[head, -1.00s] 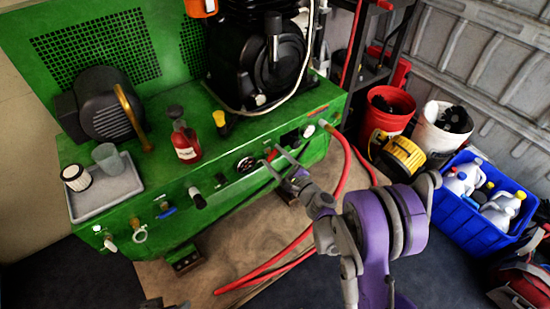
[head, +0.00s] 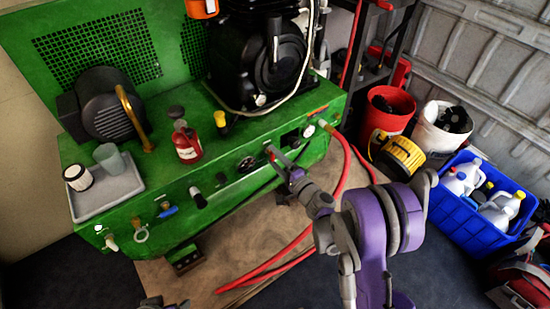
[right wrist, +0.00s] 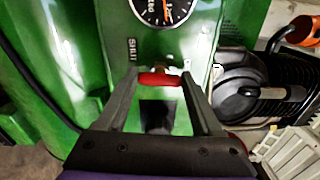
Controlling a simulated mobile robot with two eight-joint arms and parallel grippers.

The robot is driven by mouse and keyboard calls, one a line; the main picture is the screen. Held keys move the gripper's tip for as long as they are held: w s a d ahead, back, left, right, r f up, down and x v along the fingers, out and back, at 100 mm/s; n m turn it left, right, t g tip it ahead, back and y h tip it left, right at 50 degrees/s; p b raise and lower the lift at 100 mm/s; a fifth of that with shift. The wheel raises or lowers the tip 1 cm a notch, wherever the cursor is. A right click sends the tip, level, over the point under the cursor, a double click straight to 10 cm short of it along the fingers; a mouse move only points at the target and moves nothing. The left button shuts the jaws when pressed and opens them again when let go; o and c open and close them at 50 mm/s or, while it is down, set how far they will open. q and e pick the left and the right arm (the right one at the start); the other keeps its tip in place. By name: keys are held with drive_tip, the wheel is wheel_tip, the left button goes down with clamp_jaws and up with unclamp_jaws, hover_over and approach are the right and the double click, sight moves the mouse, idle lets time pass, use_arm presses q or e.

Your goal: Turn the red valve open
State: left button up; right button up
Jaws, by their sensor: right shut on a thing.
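The red valve handle (right wrist: 158,79) is a small red bar on the green machine's front panel, below the round gauge (right wrist: 163,10) in the right wrist view. In that view the fingertips of my right gripper (right wrist: 159,76) are at its two ends, closed on it. The bar lies crosswise between the fingers. In the head view my right gripper (head: 277,158) reaches the panel just right of the gauge (head: 247,164), and the fingers mostly hide the valve. A "SHUT" label (right wrist: 132,49) is beside the left finger.
The green machine (head: 140,214) carries a grey tray (head: 120,188), a red bottle (head: 186,145) and a motor (head: 102,105). A red hose (head: 345,165) hangs to the right of my gripper. A blue crate (head: 462,210) of jugs and two buckets are farther right.

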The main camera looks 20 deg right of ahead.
drive_tip(key=shift+n, duration=0.4)
drive_tip(key=o, duration=1.4)
drive_tip(key=shift+c, duration=0.2)
drive_tip(key=v, duration=1)
drive_tip(key=shift+s+p, duration=0.3)
drive_tip(key=shift+s, duration=0.1)
drive_tip(key=shift+d, duration=0.1)
